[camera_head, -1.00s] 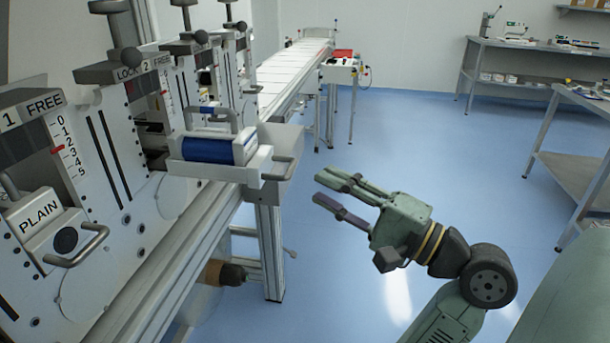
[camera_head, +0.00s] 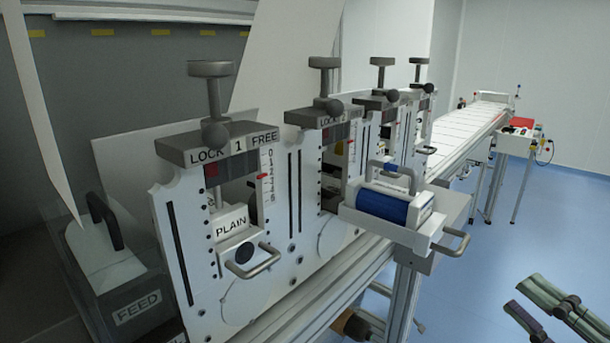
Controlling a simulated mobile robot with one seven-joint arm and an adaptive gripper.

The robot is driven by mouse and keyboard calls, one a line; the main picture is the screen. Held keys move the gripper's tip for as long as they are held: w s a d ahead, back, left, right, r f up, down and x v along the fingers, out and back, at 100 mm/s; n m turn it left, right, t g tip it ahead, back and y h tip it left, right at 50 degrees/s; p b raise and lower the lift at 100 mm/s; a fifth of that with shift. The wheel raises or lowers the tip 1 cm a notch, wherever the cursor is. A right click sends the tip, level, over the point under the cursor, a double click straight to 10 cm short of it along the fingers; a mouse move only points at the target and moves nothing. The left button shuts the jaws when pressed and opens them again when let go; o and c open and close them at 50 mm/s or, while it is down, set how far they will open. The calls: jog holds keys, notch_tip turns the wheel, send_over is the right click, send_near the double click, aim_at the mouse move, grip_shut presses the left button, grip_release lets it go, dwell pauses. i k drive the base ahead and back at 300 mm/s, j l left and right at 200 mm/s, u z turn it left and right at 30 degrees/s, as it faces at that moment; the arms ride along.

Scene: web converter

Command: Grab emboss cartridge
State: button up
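A cartridge with a blue roller (camera_head: 384,204) and a grey handle on top sits in a white tray (camera_head: 395,232) drawn out from the second station. No label on it can be read, so I cannot tell whether it is the emboss cartridge. A white cartridge marked PLAIN (camera_head: 231,225) sits in station 1, with a front handle. My gripper (camera_head: 526,294) is at the lower right, partly cut off by the frame. Its two fingers are apart with nothing between them. It is well to the right of the blue-roller cartridge, touching nothing.
Station 1 (camera_head: 178,222) has a LOCK/FREE head and a knob above. A FEED bin (camera_head: 138,312) stands at the left. More stations and a long conveyor (camera_head: 470,130) run to the back right. A small side table (camera_head: 515,142) stands beside the conveyor. Blue floor at right is clear.

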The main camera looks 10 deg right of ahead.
aim_at(410, 208)
jog(key=k+l, duration=0.2)
jog(key=k, duration=0.3)
jog(key=k+l, duration=0.2)
jog(key=k, duration=0.25)
